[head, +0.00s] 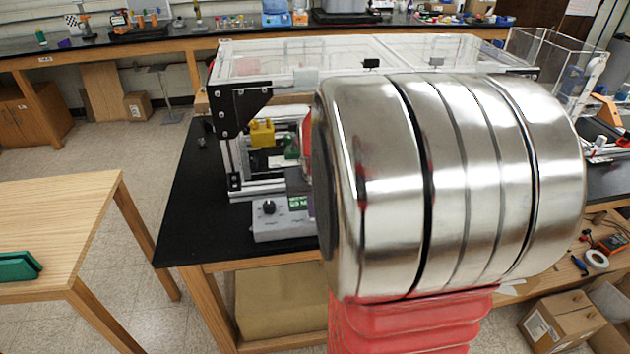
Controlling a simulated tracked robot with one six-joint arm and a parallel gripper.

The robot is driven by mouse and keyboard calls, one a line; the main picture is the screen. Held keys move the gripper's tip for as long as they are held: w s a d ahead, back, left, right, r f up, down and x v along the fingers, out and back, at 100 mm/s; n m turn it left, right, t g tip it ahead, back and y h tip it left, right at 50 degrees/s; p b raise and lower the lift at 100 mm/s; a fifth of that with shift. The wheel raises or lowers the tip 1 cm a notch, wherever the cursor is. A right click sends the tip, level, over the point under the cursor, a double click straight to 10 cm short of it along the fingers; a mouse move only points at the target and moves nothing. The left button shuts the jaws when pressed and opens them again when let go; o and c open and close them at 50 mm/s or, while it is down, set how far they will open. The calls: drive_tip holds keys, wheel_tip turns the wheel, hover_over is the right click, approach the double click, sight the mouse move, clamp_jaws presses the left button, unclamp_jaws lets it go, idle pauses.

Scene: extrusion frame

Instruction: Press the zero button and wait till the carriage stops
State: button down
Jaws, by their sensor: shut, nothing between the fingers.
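The grey control box (284,222) stands on the black bench top at the front of the extrusion frame. A yellow block (262,133), perhaps part of the carriage, shows inside the frame. Whether it is moving cannot be told. My large silver arm link covers the centre. A dark grey part of my gripper (301,184) shows at its left edge, just above the box. It is shut and empty; its tips are mostly hidden.
The extrusion frame (232,160) has black corner brackets and clear top panels. A wooden table (60,215) with a green object (18,266) stands at left, with open floor between it and the bench. Tools and boxes are at right.

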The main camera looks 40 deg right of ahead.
drive_tip(key=w+v, duration=0.1)
drive_tip(key=v, duration=1.2)
drive_tip(key=shift+d+r, duration=0.3)
drive_tip(key=shift+r, duration=0.25)
drive_tip(key=shift+s, duration=0.1)
drive_tip(key=s+a+f+n+t+y, duration=0.1)
drive_tip(key=s+a+n, duration=0.2)
drive_tip(key=a, duration=1)
drive_tip(key=s+a+f+n+t+y, duration=0.1)
drive_tip(key=s+a+f+n, duration=0.1)
drive_tip(key=a, duration=1.1)
drive_tip(key=shift+s+f+n+t, duration=0.25)
drive_tip(key=shift+s+n+t, duration=0.15)
drive_tip(key=shift+s+n, duration=0.6)
